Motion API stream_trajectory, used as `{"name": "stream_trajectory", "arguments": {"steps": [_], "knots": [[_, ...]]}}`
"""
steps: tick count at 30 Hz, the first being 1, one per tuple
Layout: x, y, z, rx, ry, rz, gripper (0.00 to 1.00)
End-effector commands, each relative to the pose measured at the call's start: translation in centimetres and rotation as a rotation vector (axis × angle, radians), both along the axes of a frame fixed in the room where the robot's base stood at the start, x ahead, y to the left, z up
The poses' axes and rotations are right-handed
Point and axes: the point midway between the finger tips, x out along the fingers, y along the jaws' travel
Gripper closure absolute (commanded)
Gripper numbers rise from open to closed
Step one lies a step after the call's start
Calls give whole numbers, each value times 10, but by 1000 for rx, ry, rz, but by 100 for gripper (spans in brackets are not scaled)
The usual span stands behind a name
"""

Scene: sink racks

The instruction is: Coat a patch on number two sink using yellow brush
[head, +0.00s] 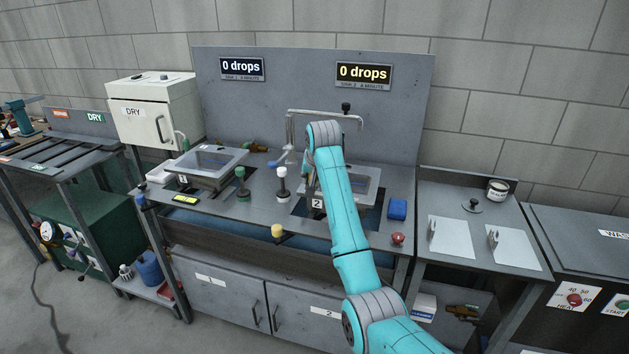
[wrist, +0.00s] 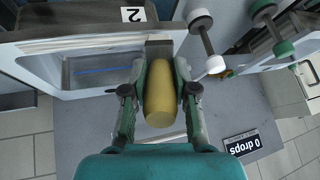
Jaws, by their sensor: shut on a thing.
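My gripper (wrist: 159,95) is shut on the yellow brush (wrist: 160,92), with a finger on each side of its thick yellow handle. A grey-brown block shows at the brush's far end, over the rim of number two sink (wrist: 95,45); I cannot tell whether it touches. Number two sink is a pale-rimmed basin with a "2" label (wrist: 133,14), and a thin blue line (wrist: 102,71) runs inside it. In the head view number two sink (head: 366,184) is partly behind my arm, which also hides my gripper and the brush.
A white-topped knob (head: 282,183) and a green one (head: 241,182) stand left of number two sink. A faucet (head: 322,113) rises behind it. A blue block (head: 397,209) and red button (head: 397,238) lie right. A yellow knob (head: 277,231) is at the front edge. Both drop signs read zero.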

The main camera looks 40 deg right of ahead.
Motion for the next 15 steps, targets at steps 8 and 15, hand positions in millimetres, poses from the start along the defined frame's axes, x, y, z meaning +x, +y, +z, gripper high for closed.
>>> {"name": "stream_trajectory", "arguments": {"steps": [8, 15], "knots": [[4, 0, 35, -1, -3, 2, 100], [7, 1, 57, -2, -3, 4, 100]]}}
